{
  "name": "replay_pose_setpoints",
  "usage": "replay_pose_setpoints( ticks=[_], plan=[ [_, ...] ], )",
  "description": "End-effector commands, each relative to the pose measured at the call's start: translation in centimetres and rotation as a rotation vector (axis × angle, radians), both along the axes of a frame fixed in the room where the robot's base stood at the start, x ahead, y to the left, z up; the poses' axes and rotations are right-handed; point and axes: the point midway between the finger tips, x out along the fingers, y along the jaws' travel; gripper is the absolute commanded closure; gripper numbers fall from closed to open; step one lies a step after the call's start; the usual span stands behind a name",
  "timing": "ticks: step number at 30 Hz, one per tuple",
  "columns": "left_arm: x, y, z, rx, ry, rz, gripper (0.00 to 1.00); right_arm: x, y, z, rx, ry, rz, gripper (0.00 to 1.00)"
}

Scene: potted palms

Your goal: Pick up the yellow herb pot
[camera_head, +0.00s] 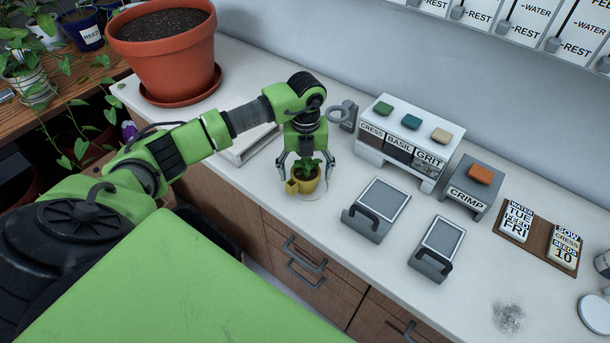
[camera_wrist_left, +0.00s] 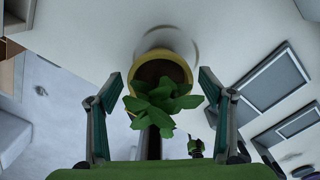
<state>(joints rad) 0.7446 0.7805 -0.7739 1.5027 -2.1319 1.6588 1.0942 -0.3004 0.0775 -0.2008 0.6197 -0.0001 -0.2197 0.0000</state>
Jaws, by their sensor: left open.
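The yellow herb pot (camera_head: 307,185) holds a green leafy plant and stands upright on the white counter, on a pale round spot near the counter's front edge. My left gripper (camera_head: 303,176) points down over it, its fingers open on either side of the pot. In the left wrist view the pot's yellow rim (camera_wrist_left: 186,68) and leaves (camera_wrist_left: 160,102) lie between the two spread fingers (camera_wrist_left: 162,88), with gaps on both sides. My right gripper is not in view.
A seed dispenser (camera_head: 395,155) labelled cress, basil and grit stands behind on the right, beside a grey crimp box (camera_head: 471,188). Two grey-framed panels (camera_head: 381,206) lie right of the pot. A large terracotta pot (camera_head: 165,55) stands at the back left.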

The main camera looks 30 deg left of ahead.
Motion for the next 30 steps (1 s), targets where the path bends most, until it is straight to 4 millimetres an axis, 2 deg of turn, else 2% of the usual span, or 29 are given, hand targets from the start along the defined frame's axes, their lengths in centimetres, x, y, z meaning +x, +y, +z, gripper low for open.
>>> replay_pose_setpoints(
  ticks=[7, 12, 23, 30],
  plan=[
    [0.0, 0.0, -0.3, 0.000, 0.000, 0.000, 0.27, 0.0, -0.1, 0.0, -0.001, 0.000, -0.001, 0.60],
    [0.0, 0.0, -0.2, -0.001, -0.001, 0.000, 0.71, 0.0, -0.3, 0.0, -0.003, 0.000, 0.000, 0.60],
    [0.1, 0.0, -0.1, -0.001, -0.002, 0.000, 0.72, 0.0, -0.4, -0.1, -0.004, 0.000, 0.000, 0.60],
    [0.2, 0.0, 1.9, 0.000, -0.006, 0.000, 0.72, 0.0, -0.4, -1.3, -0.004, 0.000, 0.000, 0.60]
  ],
)
